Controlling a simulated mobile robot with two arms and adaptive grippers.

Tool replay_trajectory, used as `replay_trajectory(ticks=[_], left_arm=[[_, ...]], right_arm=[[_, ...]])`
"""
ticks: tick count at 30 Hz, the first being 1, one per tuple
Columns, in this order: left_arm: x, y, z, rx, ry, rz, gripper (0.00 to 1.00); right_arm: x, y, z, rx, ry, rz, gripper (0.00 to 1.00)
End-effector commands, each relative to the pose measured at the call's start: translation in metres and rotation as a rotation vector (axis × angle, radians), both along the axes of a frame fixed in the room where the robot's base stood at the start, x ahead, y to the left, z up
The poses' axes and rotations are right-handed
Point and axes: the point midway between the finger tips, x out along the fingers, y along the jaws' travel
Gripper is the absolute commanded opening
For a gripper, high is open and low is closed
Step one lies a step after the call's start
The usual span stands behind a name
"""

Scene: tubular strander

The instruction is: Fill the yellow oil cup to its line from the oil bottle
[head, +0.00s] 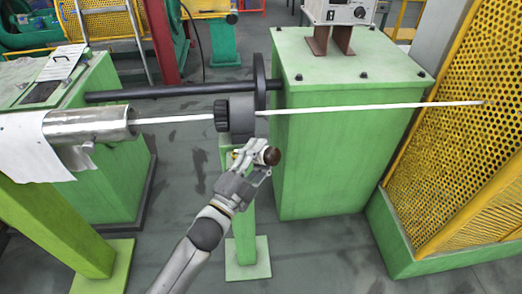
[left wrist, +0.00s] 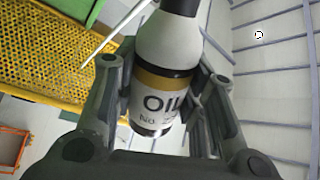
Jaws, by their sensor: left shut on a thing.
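The oil bottle (left wrist: 162,92) fills the middle of the left wrist view. It is white with a dark neck, black and yellow bands and the word OIL. My left gripper (head: 256,160) is shut on it, with its fingers on both sides of the bottle. In the head view only a dark brown rounded end of the bottle (head: 271,156) shows clearly past the fingers. A small yellow patch (head: 236,153) shows beside the gripper, below the dark round block; I cannot tell whether it is the oil cup. The cup's line and oil level are not visible. My right gripper is not in view.
A pale rod (head: 360,107) runs across just above my left gripper, through a dark block (head: 238,116) on a green post (head: 243,235). A large green cabinet (head: 335,160) stands right behind. A yellow mesh guard (head: 445,150) closes the right side.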

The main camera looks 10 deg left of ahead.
Motion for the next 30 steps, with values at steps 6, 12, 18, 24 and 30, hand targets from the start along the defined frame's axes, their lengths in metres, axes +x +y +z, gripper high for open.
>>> replay_trajectory(ticks=[6, 12, 18, 24, 30], left_arm=[[0.005, 0.008, 0.02, -0.139, 0.075, 0.001, 0.11], [0.008, 0.014, 0.027, -0.246, 0.135, 0.0, 0.11], [0.01, 0.018, 0.03, -0.309, 0.171, 0.0, 0.11], [0.011, 0.019, 0.03, -0.33, 0.18, 0.0, 0.11], [0.011, 0.019, 0.03, -0.329, 0.18, 0.0, 0.11]], right_arm=[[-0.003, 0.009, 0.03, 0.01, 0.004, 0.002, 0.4], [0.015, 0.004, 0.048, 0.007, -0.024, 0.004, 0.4], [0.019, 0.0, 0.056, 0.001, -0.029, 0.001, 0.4], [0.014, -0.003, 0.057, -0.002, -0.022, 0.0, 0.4], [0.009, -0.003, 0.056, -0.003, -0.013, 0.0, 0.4]])
